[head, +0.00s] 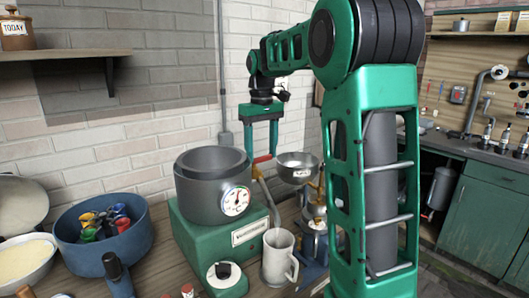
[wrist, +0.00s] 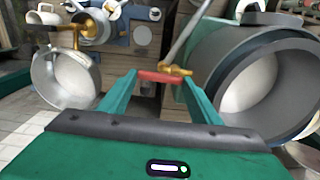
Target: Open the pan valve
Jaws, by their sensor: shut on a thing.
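The pan (head: 190,202) is a grey round vessel with a dial gauge, on a green base. Its valve has a red lever handle (head: 262,159) and a brass body, which also shows in the wrist view (wrist: 178,70). A spout pipe runs from the valve down toward a grey mug (head: 275,262). My gripper (head: 262,153) reaches down from above, beside the pan's right rim. Its green fingertips are at the two ends of the red handle, shut on it, as the wrist view shows (wrist: 162,77). The pan's open mouth (wrist: 250,80) is at the right there.
A steel bowl (head: 297,175) on a brass stand is close right of the handle. A blue tub (head: 75,232) with colored items stands left of the pan. A dark knob (head: 223,270) sits on the base's front. A brick wall (head: 150,120) is behind.

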